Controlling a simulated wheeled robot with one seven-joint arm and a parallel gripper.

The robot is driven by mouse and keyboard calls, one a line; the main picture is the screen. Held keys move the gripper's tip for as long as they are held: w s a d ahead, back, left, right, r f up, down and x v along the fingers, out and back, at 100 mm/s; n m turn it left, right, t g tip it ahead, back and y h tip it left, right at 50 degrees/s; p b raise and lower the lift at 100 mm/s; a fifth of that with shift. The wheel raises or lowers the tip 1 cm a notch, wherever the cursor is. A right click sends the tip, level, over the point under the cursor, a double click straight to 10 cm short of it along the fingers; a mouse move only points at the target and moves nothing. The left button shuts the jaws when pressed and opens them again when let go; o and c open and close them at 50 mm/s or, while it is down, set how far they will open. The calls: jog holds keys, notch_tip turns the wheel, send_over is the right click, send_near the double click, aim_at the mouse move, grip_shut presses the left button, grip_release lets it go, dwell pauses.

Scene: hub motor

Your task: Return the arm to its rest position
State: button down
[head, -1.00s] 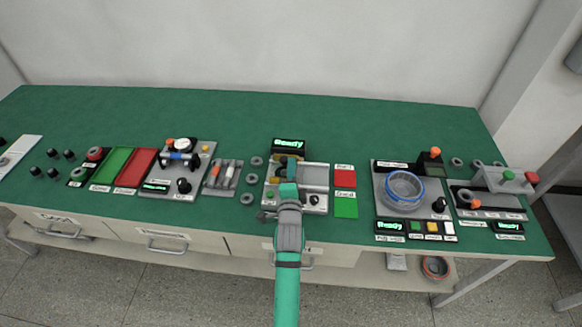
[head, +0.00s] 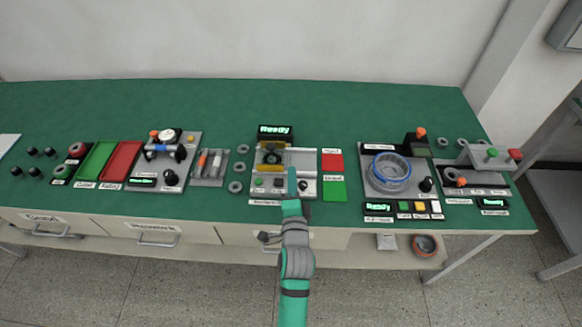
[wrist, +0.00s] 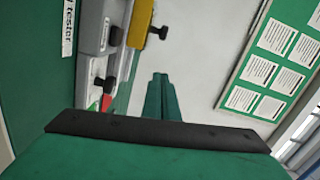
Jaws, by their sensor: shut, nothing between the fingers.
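My green and grey arm reaches up from the bottom of the head view, in front of the middle station on the green bench. My gripper (wrist: 158,97) shows in the wrist view as two green fingers pressed together with nothing between them. In the head view the gripper end (head: 292,183) overlaps the front of the middle station (head: 302,158), which has a yellow part and a "Ready" display. I cannot tell from the head view how far above the station it is.
The green bench (head: 330,105) is clear along its back. To the left are green (head: 97,160) and red trays (head: 122,160) and a gauge station (head: 166,160). To the right are red and green pads (head: 333,188), a station with a blue-rimmed ring (head: 388,172) and another station (head: 480,175). Drawers are below.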

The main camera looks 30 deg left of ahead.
jog(key=shift+s+d, duration=0.2)
jog(key=shift+s, duration=0.15)
jog(key=s+d+f+n+h, duration=0.2)
jog(key=s+d+f, duration=0.2)
jog(key=s+d, duration=0.4)
jog(key=s+d+f+n+h, duration=0.3)
jog(key=s+d+f, duration=0.2)
jog(key=s+d, duration=0.3)
jog(key=s+d+r+n+h, duration=0.1)
jog(key=s+d+n, duration=0.2)
jog(key=s, duration=0.6)
jog(key=s+d+r+n+h, duration=0.2)
jog(key=s+d, duration=0.1)
jog(key=s, duration=0.6)
jog(key=shift+s+d+r+n, duration=0.15)
jog(key=shift+s+r+n, duration=0.1)
jog(key=shift+s+n, duration=0.15)
jog(key=shift+w, duration=0.15)
